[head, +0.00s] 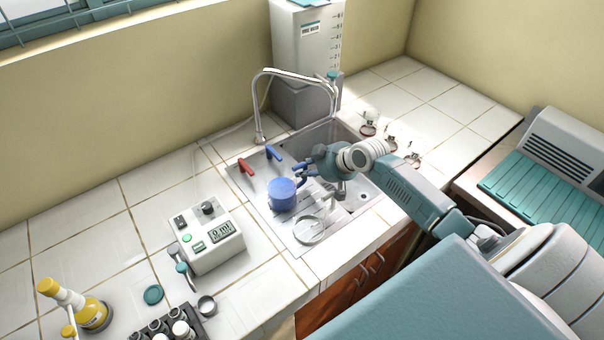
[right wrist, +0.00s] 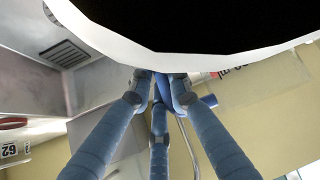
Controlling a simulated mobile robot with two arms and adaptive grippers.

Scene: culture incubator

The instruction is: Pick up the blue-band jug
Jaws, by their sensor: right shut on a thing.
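The blue-band jug (head: 282,194) is a short, wide blue vessel over the drainboard beside the sink basin. Whether its base touches the drainboard is unclear. My right gripper (head: 303,171) is at its upper right side. In the right wrist view, my right gripper (right wrist: 161,84) has its fingers closed together on a narrow blue part, which looks like the jug's handle; the fingers hide most of it. My left gripper is not in view.
A steel sink (head: 365,199) with an arched faucet (head: 257,110) lies around the jug. Red (head: 246,165) and blue (head: 273,153) handles stand behind it. A clear round dish (head: 310,230) is in front. A meter box (head: 208,236) stands left; glassware (head: 369,124) stands behind the basin.

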